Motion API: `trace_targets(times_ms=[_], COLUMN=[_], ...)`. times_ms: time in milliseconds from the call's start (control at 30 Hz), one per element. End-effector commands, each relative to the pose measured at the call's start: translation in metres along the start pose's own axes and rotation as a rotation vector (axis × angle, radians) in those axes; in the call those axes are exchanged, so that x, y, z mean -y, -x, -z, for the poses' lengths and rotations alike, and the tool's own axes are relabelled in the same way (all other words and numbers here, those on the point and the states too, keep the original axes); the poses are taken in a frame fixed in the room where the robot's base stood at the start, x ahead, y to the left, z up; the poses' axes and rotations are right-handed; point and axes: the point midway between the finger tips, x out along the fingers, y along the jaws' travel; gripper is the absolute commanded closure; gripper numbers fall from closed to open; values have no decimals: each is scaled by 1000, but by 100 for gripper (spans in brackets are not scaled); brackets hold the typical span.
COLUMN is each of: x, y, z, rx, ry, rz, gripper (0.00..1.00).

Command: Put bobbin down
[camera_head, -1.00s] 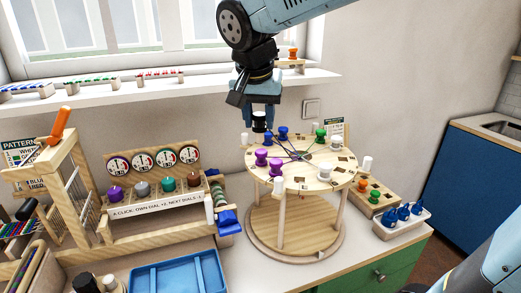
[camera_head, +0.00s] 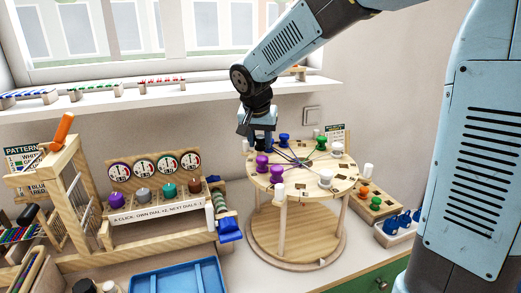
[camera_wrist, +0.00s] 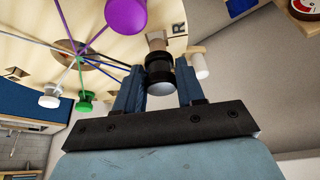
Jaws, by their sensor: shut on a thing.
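My gripper (camera_head: 260,143) is at the back left rim of the round wooden bobbin board (camera_head: 318,186). It also shows in the wrist view (camera_wrist: 158,80), shut on a black bobbin (camera_wrist: 160,72) with a pale end. The head view mostly hides this bobbin behind the fingers. I cannot tell whether it touches the board. Coloured threads run from the board's middle to bobbins around it: purple ones (camera_head: 262,163) at the front left, a blue one (camera_head: 283,141) at the back, green (camera_head: 320,144) and white (camera_head: 325,178) ones at the right.
White posts (camera_head: 280,192) stand around the board's rim. A dial rack (camera_head: 155,190) stands to the left, with a blue tray (camera_head: 180,276) in front. A wooden block with pegs (camera_head: 375,202) and a white tray with blue pieces (camera_head: 398,230) lie right. The window shelf (camera_head: 160,97) is behind.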

Motion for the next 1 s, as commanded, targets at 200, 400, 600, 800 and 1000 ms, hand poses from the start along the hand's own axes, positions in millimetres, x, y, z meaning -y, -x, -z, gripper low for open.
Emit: trace_targets(times_ms=[200, 400, 600, 800, 1000], x=[0, 0, 0, 0, 1], y=[-28, -31, -33, -33, -33], z=[-9, -10, -11, -11, -11], rx=[2, -1, 0, 0, 0], ry=[2, -1, 0, 0, 0], rz=[-2, 1, 0, 0, 0], gripper=[100, 100, 100, 45, 37])
